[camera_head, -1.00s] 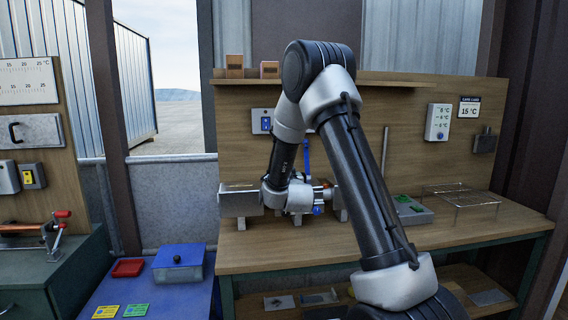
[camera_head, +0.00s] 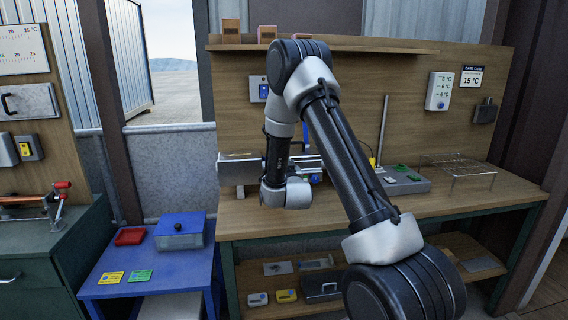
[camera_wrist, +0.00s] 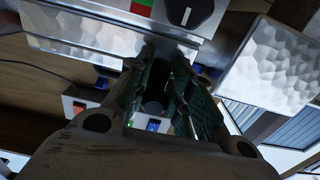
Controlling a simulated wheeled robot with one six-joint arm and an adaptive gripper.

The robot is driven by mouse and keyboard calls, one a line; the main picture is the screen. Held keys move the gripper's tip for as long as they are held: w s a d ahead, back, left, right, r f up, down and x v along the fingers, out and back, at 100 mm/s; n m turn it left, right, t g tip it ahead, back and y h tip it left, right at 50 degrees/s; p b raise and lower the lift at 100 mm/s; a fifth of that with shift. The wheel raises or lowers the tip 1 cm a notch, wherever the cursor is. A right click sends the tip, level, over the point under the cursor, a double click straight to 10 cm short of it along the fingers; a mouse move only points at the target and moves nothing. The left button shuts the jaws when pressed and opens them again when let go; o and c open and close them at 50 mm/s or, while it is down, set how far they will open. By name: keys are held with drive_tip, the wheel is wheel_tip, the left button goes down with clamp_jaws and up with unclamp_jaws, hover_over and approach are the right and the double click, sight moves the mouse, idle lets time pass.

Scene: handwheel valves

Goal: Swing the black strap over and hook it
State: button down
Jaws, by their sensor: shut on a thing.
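My gripper (camera_wrist: 170,58) shows in the wrist view, its two green-padded fingers close together around a dark piece (camera_wrist: 155,98), which seems to be part of the black strap. The fingers and the shade hide most of it. I cannot make out its far end or a hook. In the head view my wrist hides the gripper. A silvery metal box (camera_head: 236,171) on the bench stands behind my wrist. In the wrist view a metal panel with a black dial (camera_wrist: 188,14) and a red and green label is just beyond the fingertips.
The wooden bench (camera_head: 400,215) carries a grey unit with green parts (camera_head: 405,182) and a wire rack (camera_head: 460,168) at the right. A blue table (camera_head: 190,270) with a blue-lidded box (camera_head: 180,228) stands at the left. The bench's right part has free room.

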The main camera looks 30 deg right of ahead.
idle(0.4)
drive_tip(key=c, duration=1.2)
unclamp_jaws()
drive_tip(key=shift+w+f, duration=0.1)
drive_tip(key=shift+c, duration=0.2)
drive_tip(key=v, duration=1.2)
